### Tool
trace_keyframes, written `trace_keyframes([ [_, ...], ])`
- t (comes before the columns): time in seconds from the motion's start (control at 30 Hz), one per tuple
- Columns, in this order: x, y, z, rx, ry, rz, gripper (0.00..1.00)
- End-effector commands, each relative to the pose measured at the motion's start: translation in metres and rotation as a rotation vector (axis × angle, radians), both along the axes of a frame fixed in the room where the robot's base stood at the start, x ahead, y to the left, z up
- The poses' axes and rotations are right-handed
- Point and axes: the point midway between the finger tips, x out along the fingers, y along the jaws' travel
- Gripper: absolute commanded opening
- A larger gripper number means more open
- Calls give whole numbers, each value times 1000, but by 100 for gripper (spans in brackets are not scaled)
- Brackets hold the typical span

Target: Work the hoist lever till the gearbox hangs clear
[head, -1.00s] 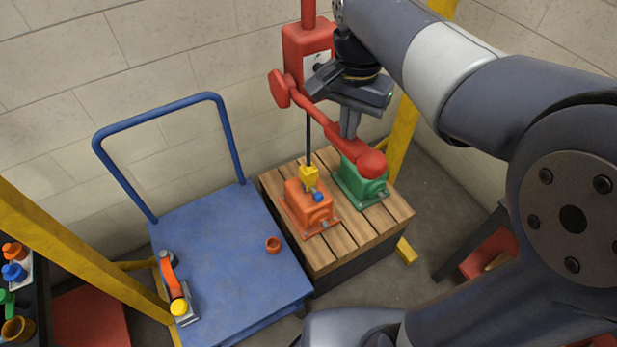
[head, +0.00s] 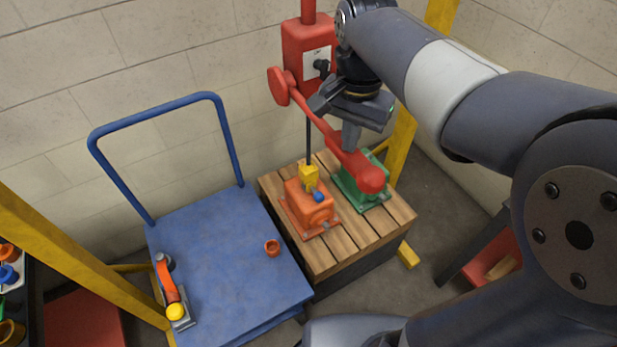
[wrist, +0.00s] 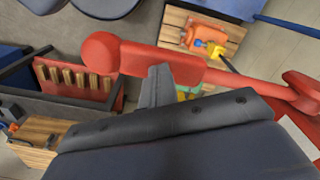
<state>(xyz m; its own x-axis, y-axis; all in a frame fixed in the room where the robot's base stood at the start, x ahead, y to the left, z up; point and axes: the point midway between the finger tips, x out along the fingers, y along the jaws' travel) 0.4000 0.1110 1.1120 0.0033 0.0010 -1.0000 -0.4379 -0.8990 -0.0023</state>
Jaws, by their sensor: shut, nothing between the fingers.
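The red hoist (head: 307,62) has a long red lever (head: 325,130) that slopes down right to a round knob (head: 371,178). The orange gearbox (head: 308,208) appears to sit on the slatted wooden crate top, with a yellow hook block (head: 309,176) at its top on the dark hoist line. A green gearbox (head: 357,186) stands behind the knob, partly hidden. My gripper (head: 351,138) is shut and empty, its fingers pointing down close against the lever near the knob. In the wrist view the fingers (wrist: 157,88) overlap the lever (wrist: 215,78); contact is not certain.
Yellow posts stand at left (head: 80,260) and behind the crate (head: 400,140). A red bin (head: 490,262) is at right.

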Motion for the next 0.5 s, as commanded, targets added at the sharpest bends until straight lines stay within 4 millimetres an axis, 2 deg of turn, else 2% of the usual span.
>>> trace_keyframes([
  [0.03,-1,0,-8,-1,6,0,0],
  [0.5,0,1,-43,-2,9,0,0],
])
